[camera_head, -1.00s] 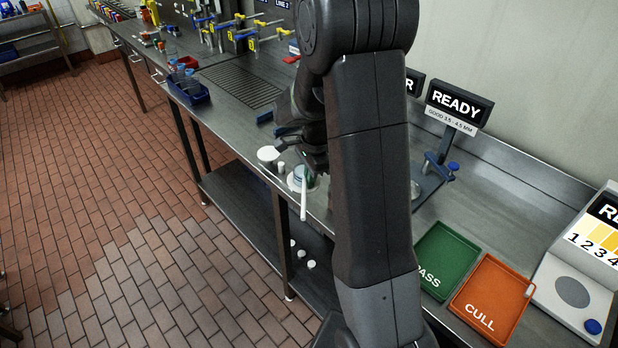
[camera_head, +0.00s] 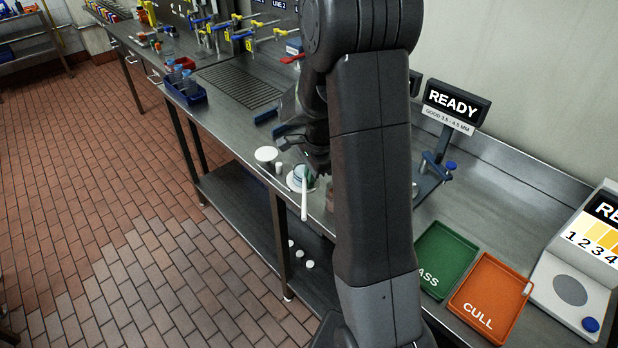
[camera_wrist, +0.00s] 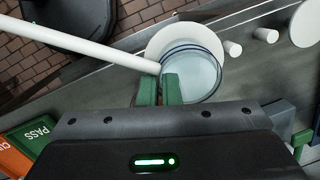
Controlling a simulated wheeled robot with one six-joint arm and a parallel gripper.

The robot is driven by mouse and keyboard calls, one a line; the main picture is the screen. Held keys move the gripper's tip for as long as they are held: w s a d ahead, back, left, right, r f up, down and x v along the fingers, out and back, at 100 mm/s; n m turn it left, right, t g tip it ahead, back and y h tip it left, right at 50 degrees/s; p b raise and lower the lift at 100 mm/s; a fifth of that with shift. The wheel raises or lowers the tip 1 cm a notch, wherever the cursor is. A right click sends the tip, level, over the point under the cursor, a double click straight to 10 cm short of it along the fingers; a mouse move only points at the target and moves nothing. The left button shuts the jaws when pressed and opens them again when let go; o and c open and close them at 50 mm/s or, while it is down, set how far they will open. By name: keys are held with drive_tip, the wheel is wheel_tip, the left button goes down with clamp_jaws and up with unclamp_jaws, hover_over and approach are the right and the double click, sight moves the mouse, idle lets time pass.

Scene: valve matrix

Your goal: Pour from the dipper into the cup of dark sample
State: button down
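The dipper (camera_wrist: 100,48) has a long white handle. In the wrist view it runs from the upper left to my fingertips, beside a round clear vessel with blue-edged rims (camera_wrist: 202,74). In the head view the handle (camera_head: 304,202) reaches out over the bench's front edge. The vessel stands over a white disc (camera_wrist: 158,42); I cannot tell whether it is the dipper's bowl or a separate cup. Its contents look pale. My gripper (camera_wrist: 160,80) has its green fingertips close together at the handle's inner end, seemingly holding it. No dark sample can be made out.
A white round lid-like piece (camera_head: 266,154) and small white cylinders (camera_wrist: 233,47) are close by. The READY stand (camera_head: 458,105), green PASS tray (camera_head: 446,258) and orange CULL tray (camera_head: 492,298) are to the right. The blue bin (camera_head: 186,94) and valves are farther back.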

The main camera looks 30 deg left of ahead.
drive_tip(key=shift+w+d+r+g+y, duration=0.1)
drive_tip(key=shift+w+d+g+y, duration=0.25)
drive_tip(key=shift+d+y, duration=0.4)
drive_tip(key=shift+w+d+r+g+y, duration=0.1)
drive_tip(key=shift+w+d+g+y, duration=0.2)
drive_tip(key=shift+d+y, duration=0.4)
drive_tip(key=shift+w+d+r+g+y, duration=0.1)
drive_tip(key=shift+w+d+g+y, duration=0.25)
drive_tip(key=shift+d+y, duration=0.35)
idle(5.8)
